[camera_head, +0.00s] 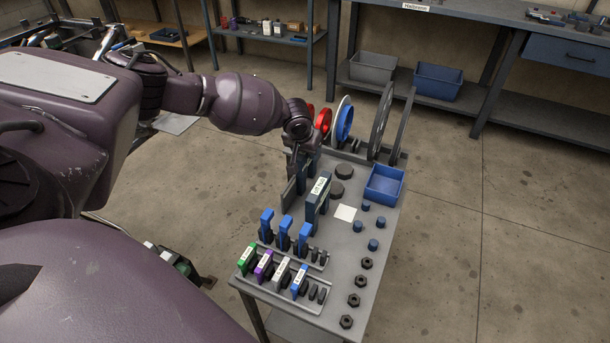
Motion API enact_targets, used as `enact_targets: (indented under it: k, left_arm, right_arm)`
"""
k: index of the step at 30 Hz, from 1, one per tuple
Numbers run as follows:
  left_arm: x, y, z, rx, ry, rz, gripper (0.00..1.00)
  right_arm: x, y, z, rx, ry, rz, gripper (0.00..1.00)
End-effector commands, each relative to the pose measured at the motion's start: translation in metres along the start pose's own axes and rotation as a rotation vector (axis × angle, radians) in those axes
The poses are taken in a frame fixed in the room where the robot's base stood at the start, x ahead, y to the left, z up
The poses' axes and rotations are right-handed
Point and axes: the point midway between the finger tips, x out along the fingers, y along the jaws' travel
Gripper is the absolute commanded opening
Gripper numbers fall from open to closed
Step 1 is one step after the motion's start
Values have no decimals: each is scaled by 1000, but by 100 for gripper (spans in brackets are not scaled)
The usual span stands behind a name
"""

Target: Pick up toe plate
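My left arm reaches in from the left, and my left gripper (301,168) points down over the far left part of the grey cart top (335,270). A thin dark upright plate (288,194) stands right under and beside the gripper. Next to it on the right is a dark blue upright block (317,202) with a white label too small to read. I cannot tell which of these is the toe plate. The fingertips are small and dark against these pieces, so their opening and any contact are unclear. My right gripper is not in view.
Labelled coloured blocks (264,264) and blue-topped blocks (284,233) stand in racks at the cart's near end. A blue bin (384,185), several black nuts (360,281) and blue caps (373,245) line the right side. Upright discs (381,122) stand at the far end.

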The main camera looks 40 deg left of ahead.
Motion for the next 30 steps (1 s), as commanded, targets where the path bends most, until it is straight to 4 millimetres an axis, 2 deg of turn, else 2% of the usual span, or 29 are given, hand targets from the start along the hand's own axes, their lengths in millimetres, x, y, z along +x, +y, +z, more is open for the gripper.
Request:
enact_targets:
  k: [1,9,30]
  left_arm:
    - [0,0,0,0,0,0,39]
    - [0,0,0,0,0,0,0]
    - [-6,0,-4,0,3,1,0]
  right_arm:
    - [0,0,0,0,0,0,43]
    - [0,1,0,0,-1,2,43]
    - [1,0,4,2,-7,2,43]
